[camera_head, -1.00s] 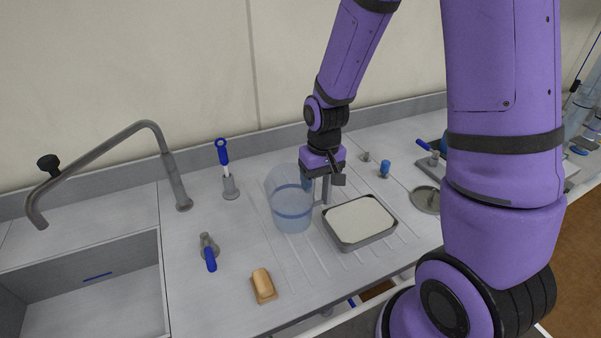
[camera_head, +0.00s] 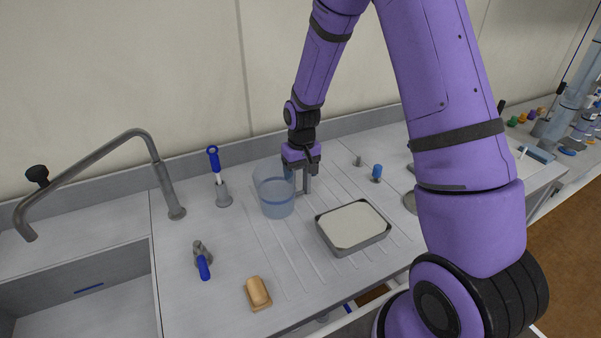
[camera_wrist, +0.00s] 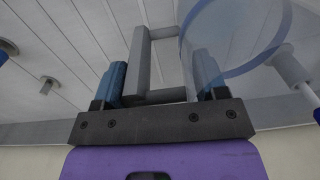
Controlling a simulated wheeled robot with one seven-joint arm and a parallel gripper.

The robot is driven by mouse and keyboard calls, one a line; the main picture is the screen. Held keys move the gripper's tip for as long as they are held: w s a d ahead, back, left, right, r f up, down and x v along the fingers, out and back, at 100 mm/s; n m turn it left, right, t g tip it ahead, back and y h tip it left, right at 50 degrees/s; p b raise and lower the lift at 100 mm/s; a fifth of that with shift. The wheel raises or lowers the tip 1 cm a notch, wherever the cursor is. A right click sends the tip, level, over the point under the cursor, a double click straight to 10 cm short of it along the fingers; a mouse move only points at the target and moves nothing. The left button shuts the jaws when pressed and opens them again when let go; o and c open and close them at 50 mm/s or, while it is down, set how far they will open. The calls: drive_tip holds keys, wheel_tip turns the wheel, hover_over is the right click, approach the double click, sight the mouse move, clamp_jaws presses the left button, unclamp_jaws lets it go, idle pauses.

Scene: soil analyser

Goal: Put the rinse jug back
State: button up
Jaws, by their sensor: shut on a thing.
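The rinse jug (camera_head: 275,197) is a clear bluish beaker-like vessel with a blue band and a grey handle. It is upright over the ribbed drainboard, to the left of the white-topped tray; whether its base touches the board I cannot tell. My gripper (camera_head: 304,176) is at the jug's right side, shut on the grey handle. In the wrist view the blue fingers of my gripper (camera_wrist: 160,82) stand on both sides of the handle, and the jug (camera_wrist: 238,35) shows at the upper right.
A shallow tray (camera_head: 352,227) with a white surface lies right of the jug. A brush in a holder (camera_head: 222,190) stands to its left. The sink (camera_head: 85,290) and tap (camera_head: 170,190) are at left.

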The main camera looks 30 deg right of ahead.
drive_tip(key=shift+f, duration=0.2)
drive_tip(key=o, duration=1.6)
drive_tip(key=shift+r, duration=0.1)
wheel_tip(320, 180, up, 12)
drive_tip(key=shift+d+f, duration=0.1)
drive_tip(key=s+r+t, duration=0.4)
drive_tip(key=s+r, duration=1.5)
drive_tip(key=shift+t, duration=0.6)
drive_tip(key=shift+s+a+r, duration=0.1)
drive_tip(key=shift+s+r, duration=0.2)
drive_tip(key=shift+s, duration=1.4)
drive_tip(key=shift+s+a+r, duration=0.15)
drive_tip(key=shift+s+r, duration=0.15)
drive_tip(key=shift+s, duration=1.45)
drive_tip(key=shift+s+a+r, duration=0.1)
drive_tip(key=shift+s+r, duration=0.2)
drive_tip(key=shift+s, duration=1.4)
